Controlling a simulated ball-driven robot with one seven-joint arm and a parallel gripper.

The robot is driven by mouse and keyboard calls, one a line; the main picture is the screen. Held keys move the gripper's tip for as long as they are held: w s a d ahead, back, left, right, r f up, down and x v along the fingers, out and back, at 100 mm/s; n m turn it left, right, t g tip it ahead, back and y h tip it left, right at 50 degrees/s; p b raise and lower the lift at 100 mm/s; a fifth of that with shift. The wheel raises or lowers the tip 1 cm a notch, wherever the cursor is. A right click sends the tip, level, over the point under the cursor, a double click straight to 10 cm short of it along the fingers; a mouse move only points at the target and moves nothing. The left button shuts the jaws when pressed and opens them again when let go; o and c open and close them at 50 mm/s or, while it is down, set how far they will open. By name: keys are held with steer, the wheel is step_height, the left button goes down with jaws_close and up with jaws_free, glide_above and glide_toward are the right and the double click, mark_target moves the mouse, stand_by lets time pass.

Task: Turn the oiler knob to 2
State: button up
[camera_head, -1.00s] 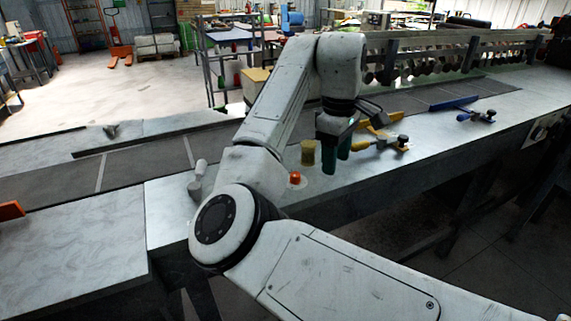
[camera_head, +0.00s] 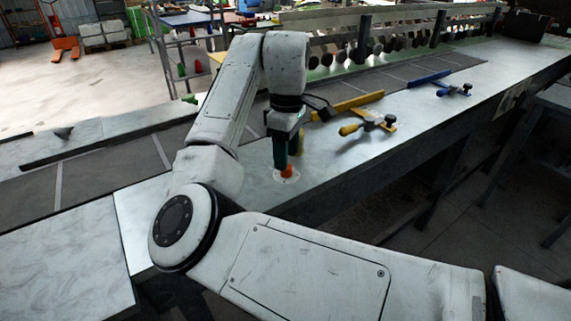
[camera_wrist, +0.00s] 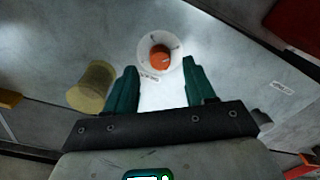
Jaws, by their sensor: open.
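The orange-red oiler knob (camera_head: 287,171) sits on a round pale dial on the metal bench. In the wrist view the knob (camera_wrist: 160,58) is centred on the white dial plate (camera_wrist: 146,54), which has small dark marks and lettering too small to read. My gripper (camera_head: 289,158) points down right at the knob and partly hides it in the head view. In the wrist view the two green fingers of my gripper (camera_wrist: 162,72) are apart, one each side of the dial's near edge, with nothing held. Contact with the knob cannot be made out.
A translucent yellow cylinder (camera_wrist: 92,86) stands left of the fingers in the wrist view. A yellow-handled clamp (camera_head: 368,125), a yellow bar (camera_head: 350,105) and blue tools (camera_head: 453,89) lie on the bench to the right. A slatted rack (camera_head: 390,25) runs behind.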

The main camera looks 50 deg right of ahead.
steer(key=shift+f, duration=1.55)
jaws_close()
